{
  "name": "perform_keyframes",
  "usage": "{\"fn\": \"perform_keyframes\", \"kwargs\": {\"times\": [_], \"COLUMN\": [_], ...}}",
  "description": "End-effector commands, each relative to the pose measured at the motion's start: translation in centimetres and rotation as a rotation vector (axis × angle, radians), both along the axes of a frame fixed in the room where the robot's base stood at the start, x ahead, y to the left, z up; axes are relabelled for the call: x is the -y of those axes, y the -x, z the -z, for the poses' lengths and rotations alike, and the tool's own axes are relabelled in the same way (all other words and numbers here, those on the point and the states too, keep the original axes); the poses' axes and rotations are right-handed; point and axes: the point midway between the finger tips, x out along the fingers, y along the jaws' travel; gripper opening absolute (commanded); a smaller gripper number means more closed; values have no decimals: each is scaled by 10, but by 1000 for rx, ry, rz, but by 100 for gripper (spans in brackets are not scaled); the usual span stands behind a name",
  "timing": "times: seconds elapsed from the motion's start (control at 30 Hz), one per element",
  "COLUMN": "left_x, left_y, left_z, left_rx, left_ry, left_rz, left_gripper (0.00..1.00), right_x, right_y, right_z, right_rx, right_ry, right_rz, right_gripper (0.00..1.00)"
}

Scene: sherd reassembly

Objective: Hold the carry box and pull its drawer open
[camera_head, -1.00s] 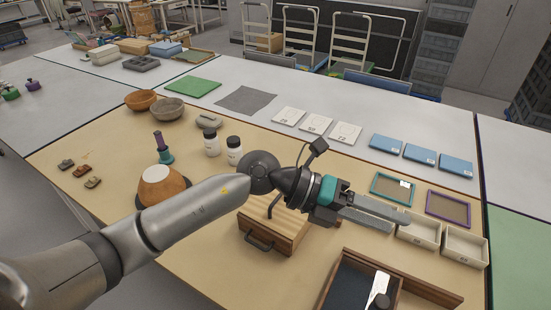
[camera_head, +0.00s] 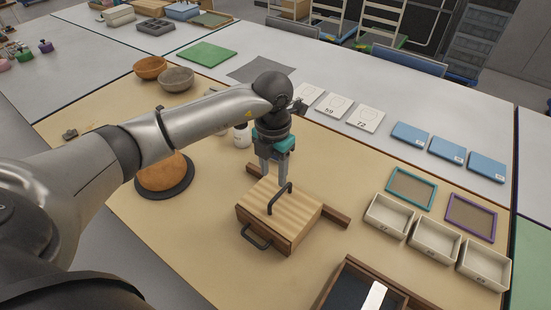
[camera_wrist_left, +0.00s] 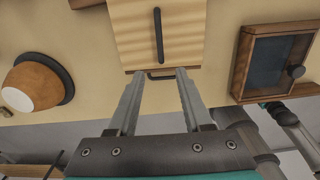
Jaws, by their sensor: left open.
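The carry box (camera_head: 300,215) is a light wooden box on the tan mat, with a black bar handle (camera_head: 280,198) standing on its top. A black drawer pull (camera_head: 256,238) is on its front, and the drawer looks shut. My left gripper (camera_head: 273,178) points down above the rear part of the box, open and empty. In the left wrist view the two fingers (camera_wrist_left: 158,74) are spread apart, with the drawer pull showing between their tips and the top handle (camera_wrist_left: 158,35) beyond. I cannot tell any contact. My right gripper's fingers are not in view.
A wooden strip (camera_head: 337,215) runs behind the box. A dark-lined wooden tray (camera_head: 347,290) lies at the front right. Cream trays (camera_head: 435,240) stand to the right. An orange bowl (camera_head: 165,172) sits on a dark ring at left. The mat between the bowl and box is clear.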

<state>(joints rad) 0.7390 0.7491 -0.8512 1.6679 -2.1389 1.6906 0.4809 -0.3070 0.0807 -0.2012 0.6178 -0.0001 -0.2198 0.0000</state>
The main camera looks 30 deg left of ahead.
Motion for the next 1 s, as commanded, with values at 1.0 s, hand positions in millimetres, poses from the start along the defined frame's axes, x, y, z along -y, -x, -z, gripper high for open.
{"fn": "perform_keyframes", "kwargs": {"times": [1.0], "left_x": [1], "left_y": [0], "left_z": [113], "left_rx": [1], "left_ry": [2], "left_rz": [3], "left_gripper": [50], "right_x": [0], "right_y": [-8], "right_z": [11], "right_rx": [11], "right_ry": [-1], "right_rz": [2], "right_gripper": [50]}}
